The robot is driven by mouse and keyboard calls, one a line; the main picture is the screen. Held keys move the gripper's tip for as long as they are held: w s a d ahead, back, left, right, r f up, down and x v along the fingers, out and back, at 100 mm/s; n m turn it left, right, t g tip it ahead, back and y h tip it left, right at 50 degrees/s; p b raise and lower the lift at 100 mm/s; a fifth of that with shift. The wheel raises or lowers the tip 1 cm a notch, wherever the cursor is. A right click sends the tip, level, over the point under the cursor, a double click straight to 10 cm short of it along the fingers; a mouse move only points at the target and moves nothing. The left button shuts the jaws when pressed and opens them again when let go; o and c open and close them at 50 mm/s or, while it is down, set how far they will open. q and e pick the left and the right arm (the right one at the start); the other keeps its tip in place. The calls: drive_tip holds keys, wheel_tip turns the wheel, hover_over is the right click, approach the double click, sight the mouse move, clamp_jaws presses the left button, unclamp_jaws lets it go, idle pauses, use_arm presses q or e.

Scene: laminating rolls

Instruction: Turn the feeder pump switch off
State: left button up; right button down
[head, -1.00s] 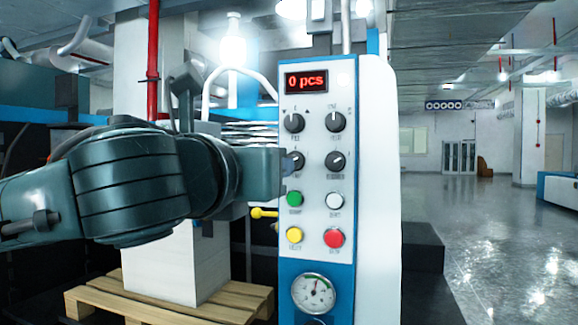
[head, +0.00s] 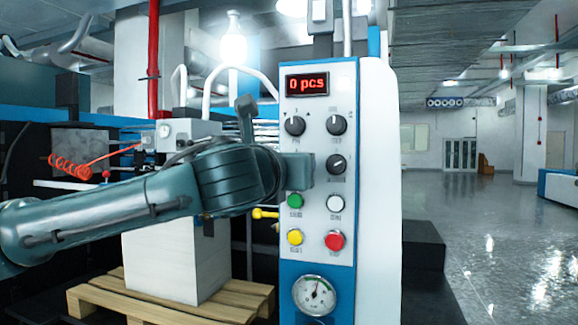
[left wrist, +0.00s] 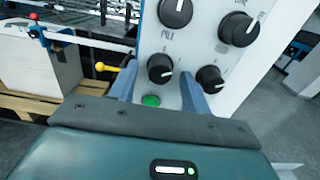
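The control panel (head: 315,220) stands upright in the head view, with black rotary knobs in two rows. Their small labels are not readable, so I cannot tell by name which is the feeder pump switch. My left gripper (head: 306,171) is in front of the lower-left knob and hides it in the head view. In the left wrist view the gripper (left wrist: 160,86) is open, with one finger on each side of the lower-left knob (left wrist: 160,68). I cannot tell whether the fingers touch it. The lower-right knob (left wrist: 209,78) is just beside the right finger. My right gripper is out of view.
Below the knobs are green (head: 295,201), white (head: 335,203), yellow (head: 295,237) and red (head: 335,240) buttons and a gauge (head: 315,295). A white stack (head: 170,262) on a pallet (head: 240,300) stands left. Open floor lies right.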

use_arm(q)
drive_tip(key=c, duration=1)
drive_tip(key=shift+n, duration=0.4)
drive_tip(key=n+p, duration=0.3)
drive_tip(key=n, duration=0.8)
drive_tip(key=shift+r, duration=0.1)
drive_tip(key=o, duration=1)
